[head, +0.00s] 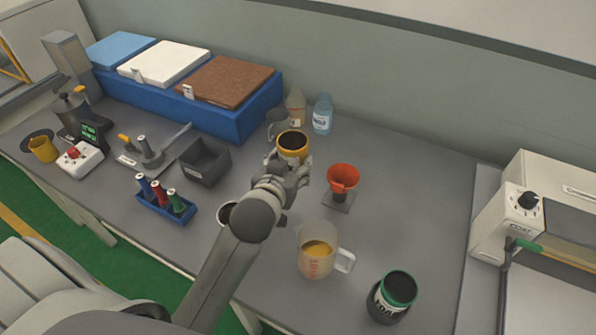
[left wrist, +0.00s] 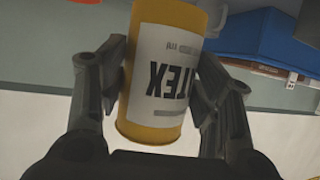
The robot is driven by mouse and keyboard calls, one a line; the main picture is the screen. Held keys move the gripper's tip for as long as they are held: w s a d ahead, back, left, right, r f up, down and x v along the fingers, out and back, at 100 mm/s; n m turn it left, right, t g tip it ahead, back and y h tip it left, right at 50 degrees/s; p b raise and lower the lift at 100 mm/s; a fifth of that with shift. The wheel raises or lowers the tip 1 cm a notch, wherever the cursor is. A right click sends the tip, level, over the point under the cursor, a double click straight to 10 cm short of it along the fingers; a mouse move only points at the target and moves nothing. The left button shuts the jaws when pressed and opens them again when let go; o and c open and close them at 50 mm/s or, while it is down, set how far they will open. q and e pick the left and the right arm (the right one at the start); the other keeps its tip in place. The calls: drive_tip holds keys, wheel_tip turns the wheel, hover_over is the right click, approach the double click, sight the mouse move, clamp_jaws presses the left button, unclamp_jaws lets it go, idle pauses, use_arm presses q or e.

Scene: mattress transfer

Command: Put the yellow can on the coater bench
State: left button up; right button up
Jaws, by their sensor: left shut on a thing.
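The yellow can (head: 292,154) has a dark open top and sits in my left gripper (head: 288,172) over the back middle of the grey bench. In the left wrist view the can (left wrist: 165,75) shows a white label with dark lettering upside down, between the two dark fingers of the gripper (left wrist: 160,75). The fingers are closed on its sides. I cannot tell whether its base touches the bench. A white coater machine (head: 522,205) marked COAT stands at the right on a surface beside the grey bench. My right gripper is out of view.
An orange funnel (head: 343,177) is right of the can. A clear jug with yellow liquid (head: 318,252) and a green-rimmed dark jar (head: 391,297) stand in front. Bottles (head: 322,114) stand behind. The grey bench (head: 425,190) is clear between funnel and coater.

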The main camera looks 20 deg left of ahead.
use_arm(q)
drive_tip(key=w, duration=0.1)
drive_tip(key=w+a+f, duration=0.1)
drive_tip(key=w, duration=0.1)
drive_tip(key=w+a+f, duration=0.1)
drive_tip(key=shift+w+p, duration=0.2)
drive_tip(key=shift+p, duration=0.2)
drive_tip(key=w+f, duration=0.1)
drive_tip(key=f, duration=0.1)
drive_tip(key=w+a+f, duration=0.1)
drive_tip(key=f, duration=0.1)
drive_tip(key=w+a+f, duration=0.1)
drive_tip(key=w+f, duration=0.1)
wheel_tip(320, 180, down, 3)
drive_tip(key=shift+d+r+p, duration=0.1)
drive_tip(key=shift+r+p, duration=0.1)
drive_tip(key=shift+p, duration=0.4)
drive_tip(key=shift+f, duration=0.15)
drive_tip(key=shift+f, duration=0.15)
drive_tip(key=o, duration=1.3)
